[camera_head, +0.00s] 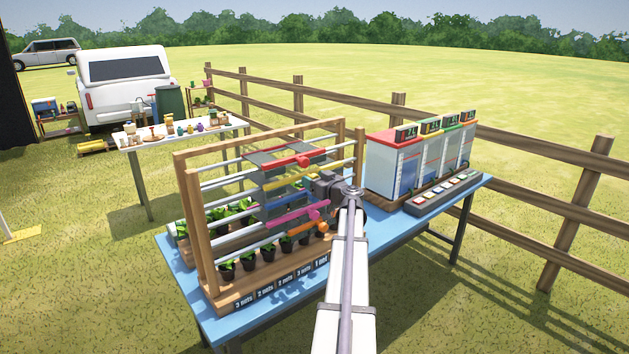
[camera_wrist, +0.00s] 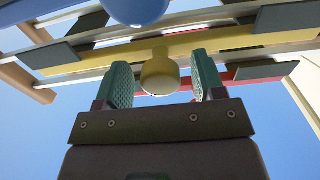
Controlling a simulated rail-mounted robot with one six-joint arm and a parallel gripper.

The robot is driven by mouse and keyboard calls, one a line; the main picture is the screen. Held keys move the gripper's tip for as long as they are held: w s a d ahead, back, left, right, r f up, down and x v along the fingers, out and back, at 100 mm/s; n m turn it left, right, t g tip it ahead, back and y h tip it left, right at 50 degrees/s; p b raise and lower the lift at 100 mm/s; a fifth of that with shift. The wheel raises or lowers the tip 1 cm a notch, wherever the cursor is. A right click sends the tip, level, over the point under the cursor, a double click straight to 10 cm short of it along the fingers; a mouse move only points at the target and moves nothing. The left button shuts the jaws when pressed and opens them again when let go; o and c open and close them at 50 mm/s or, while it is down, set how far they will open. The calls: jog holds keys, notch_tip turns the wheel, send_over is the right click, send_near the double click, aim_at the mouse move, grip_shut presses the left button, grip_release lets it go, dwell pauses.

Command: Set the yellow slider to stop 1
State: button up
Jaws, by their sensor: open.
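My gripper (camera_head: 318,182) is at the front of the rack, near the right end of the yellow bar. In the wrist view its two green fingers (camera_wrist: 162,84) are open on either side of the knob, with a gap on each side. My gripper hides the knob in the head view.
A red slider (camera_head: 300,160), a magenta slider (camera_head: 292,218) and an orange slider (camera_head: 308,228) are close around my gripper. A blue knob (camera_wrist: 138,8) is close above in the wrist view. Potted plants (camera_head: 267,253) stand below. White cabinets (camera_head: 395,163) stand on the blue table (camera_head: 400,226) at right.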

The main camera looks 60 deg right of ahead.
jog(key=shift+w, duration=0.15)
grip_shut()
dwell(0.5)
